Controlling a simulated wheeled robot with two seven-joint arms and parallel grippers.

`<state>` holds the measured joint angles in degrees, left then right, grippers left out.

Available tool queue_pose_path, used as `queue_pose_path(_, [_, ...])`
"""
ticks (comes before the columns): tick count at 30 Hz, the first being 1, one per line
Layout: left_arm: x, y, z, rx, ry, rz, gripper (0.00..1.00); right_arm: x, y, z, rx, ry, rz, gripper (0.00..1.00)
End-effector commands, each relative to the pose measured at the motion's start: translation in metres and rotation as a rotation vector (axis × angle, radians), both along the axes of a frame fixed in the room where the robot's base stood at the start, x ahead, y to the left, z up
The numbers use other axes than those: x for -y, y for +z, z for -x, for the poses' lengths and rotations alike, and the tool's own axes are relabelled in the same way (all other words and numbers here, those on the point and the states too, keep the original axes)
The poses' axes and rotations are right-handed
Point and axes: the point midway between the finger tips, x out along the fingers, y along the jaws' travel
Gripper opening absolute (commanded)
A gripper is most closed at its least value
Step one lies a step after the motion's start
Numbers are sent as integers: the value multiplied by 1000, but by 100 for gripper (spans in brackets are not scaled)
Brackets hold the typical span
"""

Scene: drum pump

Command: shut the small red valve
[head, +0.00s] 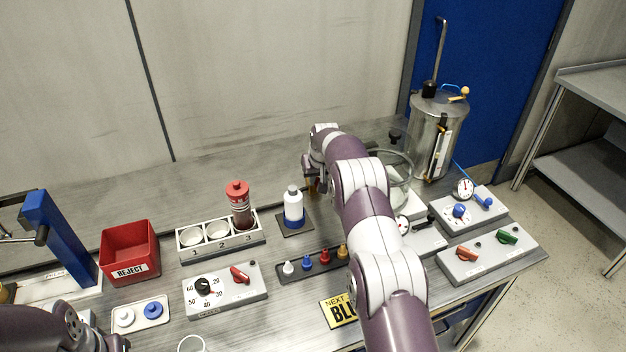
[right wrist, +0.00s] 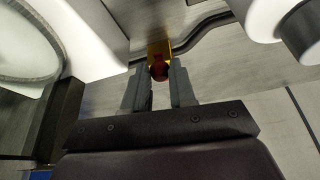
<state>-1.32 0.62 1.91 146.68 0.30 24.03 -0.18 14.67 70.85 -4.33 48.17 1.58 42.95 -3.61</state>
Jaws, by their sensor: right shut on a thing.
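The small red valve (right wrist: 159,68) shows in the right wrist view as a dark red handle on a yellow, brass-like body (right wrist: 158,48). My right gripper (right wrist: 160,82) is shut on the red handle, with one grey finger on each side of it. In the head view my right arm reaches to the back of the bench, left of the glass vessel (head: 398,168). There the arm hides the valve and most of the fingers. My left arm shows only at the lower left corner, and its gripper is not in view.
A rack (head: 222,246) holds a red-capped bottle (head: 238,205). A red reject bin (head: 130,252) stands farther left. Control boxes (head: 492,255) and a steel drum (head: 433,135) stand at the right.

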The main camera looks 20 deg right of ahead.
Motion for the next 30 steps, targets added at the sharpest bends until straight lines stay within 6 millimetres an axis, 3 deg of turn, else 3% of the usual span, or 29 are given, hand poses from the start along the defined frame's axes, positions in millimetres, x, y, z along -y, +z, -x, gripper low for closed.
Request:
queue_pose_path(6, [0,-10,0,0,0,0,43,10,0,1,4,156,1,0])
queue_pose_path(14, [0,-9,0,0,0,0,43,10,1,1,4,168,2,0])
queue_pose_path(15, [0,-9,0,0,0,0,43,10,1,1,4,168,2,28])
queue_pose_path(17, [0,-9,0,0,0,0,43,10,1,1,4,168,3,48])
queue_pose_path(26, [0,-9,0,0,0,0,43,10,1,1,3,167,1,51])
queue_pose_path(30, [0,-14,0,0,0,0,43,10,15,6,6,167,3,51])
